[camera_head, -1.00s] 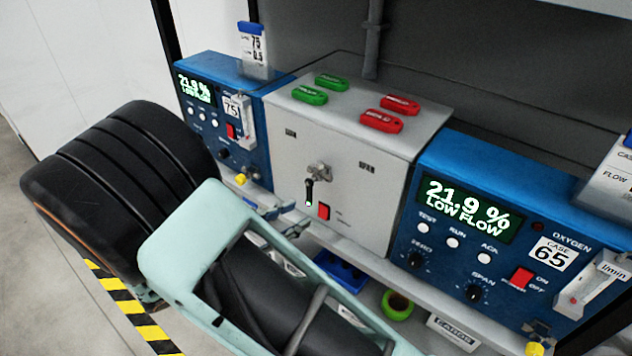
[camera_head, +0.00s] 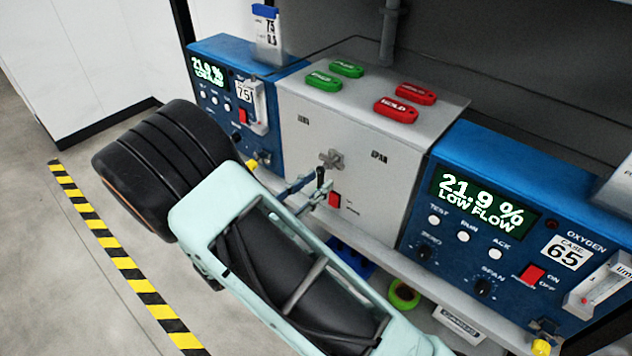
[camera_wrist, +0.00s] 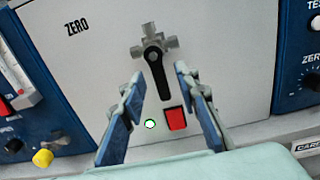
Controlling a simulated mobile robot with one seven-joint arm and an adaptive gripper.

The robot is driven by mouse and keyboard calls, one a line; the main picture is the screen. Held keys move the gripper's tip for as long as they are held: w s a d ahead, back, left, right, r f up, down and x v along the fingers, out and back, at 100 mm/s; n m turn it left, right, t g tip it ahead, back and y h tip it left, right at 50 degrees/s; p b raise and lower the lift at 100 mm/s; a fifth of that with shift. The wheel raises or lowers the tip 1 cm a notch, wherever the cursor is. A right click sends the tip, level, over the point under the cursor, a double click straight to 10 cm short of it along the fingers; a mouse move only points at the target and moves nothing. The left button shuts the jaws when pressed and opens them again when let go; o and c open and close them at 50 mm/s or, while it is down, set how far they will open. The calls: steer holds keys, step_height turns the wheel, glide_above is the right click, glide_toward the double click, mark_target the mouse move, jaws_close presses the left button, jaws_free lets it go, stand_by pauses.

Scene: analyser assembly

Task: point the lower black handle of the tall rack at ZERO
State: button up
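The black handle (camera_wrist: 155,68) hangs from a grey cross-shaped valve fitting (camera_wrist: 153,40) on the light grey panel. It points down, tilted slightly right in the wrist view. The ZERO label (camera_wrist: 77,27) is up and left of it. In the head view the handle (camera_head: 320,178) shows small beside my gripper (camera_head: 303,190), below the valve fitting (camera_head: 331,160). My gripper (camera_wrist: 160,76) is open, with one blue-padded finger on each side of the handle and visible gaps between.
A red switch (camera_wrist: 176,118) and a white-lit indicator (camera_wrist: 150,124) sit low between the fingers. Blue analysers flank the grey box, the right one (camera_head: 500,170) reading 21.9 %. Green tags (camera_head: 324,82) and red tags (camera_head: 397,110) lie on top.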

steer(key=shift+w+d, duration=0.2)
steer(key=shift+w, duration=0.05)
jaws_close()
